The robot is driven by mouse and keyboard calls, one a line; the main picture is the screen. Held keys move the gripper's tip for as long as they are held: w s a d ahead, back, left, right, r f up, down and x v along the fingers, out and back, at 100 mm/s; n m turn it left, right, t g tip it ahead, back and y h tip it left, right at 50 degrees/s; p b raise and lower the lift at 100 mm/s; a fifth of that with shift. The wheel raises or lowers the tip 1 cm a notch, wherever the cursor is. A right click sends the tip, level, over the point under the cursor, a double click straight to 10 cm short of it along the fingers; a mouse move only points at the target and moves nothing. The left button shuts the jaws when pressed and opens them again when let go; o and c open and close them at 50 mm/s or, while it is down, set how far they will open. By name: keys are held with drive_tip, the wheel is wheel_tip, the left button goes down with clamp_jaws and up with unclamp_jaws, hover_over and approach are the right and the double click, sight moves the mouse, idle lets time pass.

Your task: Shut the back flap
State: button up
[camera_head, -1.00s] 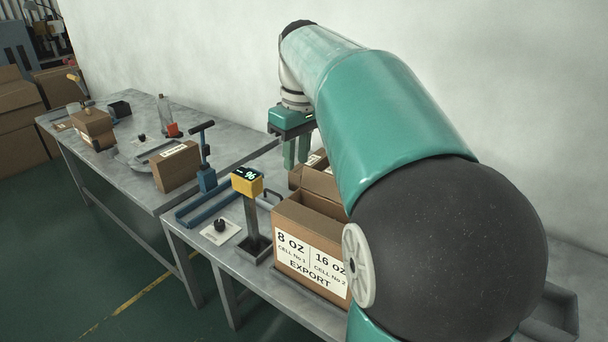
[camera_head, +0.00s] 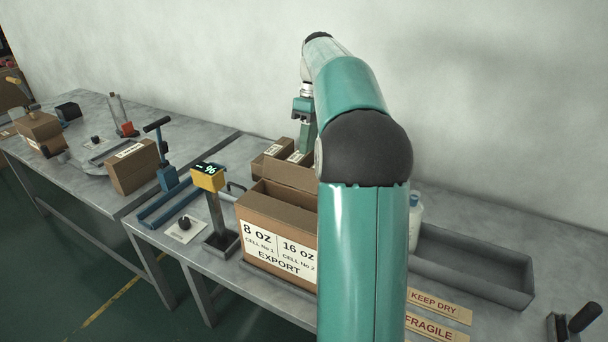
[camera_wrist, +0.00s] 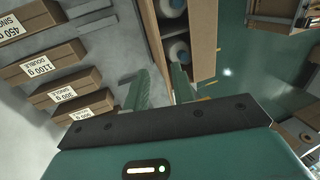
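The open brown carton (camera_head: 275,232), labelled 8 OZ, 16 OZ and EXPORT, stands on the near table. Its back flap (camera_head: 291,174) stands up along the far side. My gripper (camera_head: 307,140) points down above the carton's far side, partly hidden by my arm. In the wrist view its two fingers (camera_wrist: 161,76) are apart with a gap. I cannot tell whether they touch the flap.
Small labelled cartons (camera_wrist: 57,72) lie behind the carton. A yellow display post (camera_head: 208,178) stands close on its left. A grey tray (camera_head: 475,262) and a white bottle (camera_head: 415,222) are on the right. The wall is close behind the table.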

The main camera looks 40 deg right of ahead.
sight(304, 172)
drive_tip(key=x, duration=0.9)
clamp_jaws()
